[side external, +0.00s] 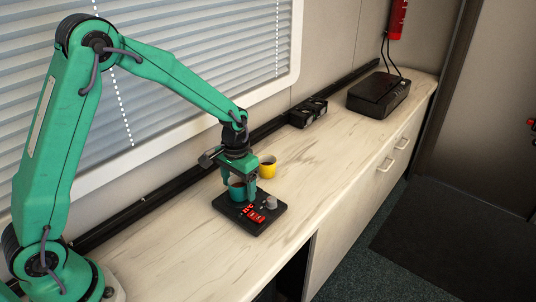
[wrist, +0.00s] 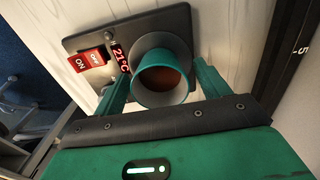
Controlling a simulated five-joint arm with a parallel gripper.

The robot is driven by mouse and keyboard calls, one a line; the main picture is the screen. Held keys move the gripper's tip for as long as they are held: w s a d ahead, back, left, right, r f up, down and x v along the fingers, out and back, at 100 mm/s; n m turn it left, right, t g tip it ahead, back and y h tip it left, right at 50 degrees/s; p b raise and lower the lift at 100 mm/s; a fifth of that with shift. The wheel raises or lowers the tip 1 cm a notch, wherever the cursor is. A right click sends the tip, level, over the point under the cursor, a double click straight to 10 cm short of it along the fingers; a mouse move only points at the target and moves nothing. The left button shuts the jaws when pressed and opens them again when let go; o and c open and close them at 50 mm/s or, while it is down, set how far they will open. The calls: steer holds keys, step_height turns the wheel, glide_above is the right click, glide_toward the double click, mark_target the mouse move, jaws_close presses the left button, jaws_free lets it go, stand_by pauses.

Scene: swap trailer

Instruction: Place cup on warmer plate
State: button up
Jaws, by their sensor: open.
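The teal cup (side external: 237,191) stands upright at the left end of the black warmer (side external: 282,212). In the wrist view the cup (wrist: 155,95) holds brown liquid, and its base appears to rest on the warmer (wrist: 100,42); the contact itself is hidden. My gripper (side external: 238,187) is low over the warmer, pointing down. In the wrist view its two green fingers (wrist: 163,73) stand on either side of the cup, open. The warmer carries a red ON/OFF switch (wrist: 89,60), a red display (wrist: 121,57) reading about 21°C, and a grey knob (side external: 271,202).
A yellow cup (side external: 267,168) with dark contents stands just behind my gripper. A black socket block (side external: 308,112) and a black box (side external: 378,96) sit farther back. The counter (side external: 335,155) is clear to the right; its front edge is near the warmer.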

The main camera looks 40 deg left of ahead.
step_height(320, 180, up, 11)
steer(key=shift+r, duration=0.15)
stand_by(0.4)
steer(key=shift+s+r, duration=0.1)
stand_by(0.4)
steer(key=s+a+r+t, duration=0.1)
steer(key=s+r, duration=0.3)
steer(key=s, duration=0.7)
steer(key=s+a+r+t, duration=0.1)
steer(key=s+r+t, duration=0.3)
steer(key=s, duration=0.7)
steer(key=shift+a+r+t, duration=0.2)
steer(key=shift+r+t, duration=0.1)
steer(key=shift+r, duration=0.2)
steer(key=shift+c, duration=0.2)
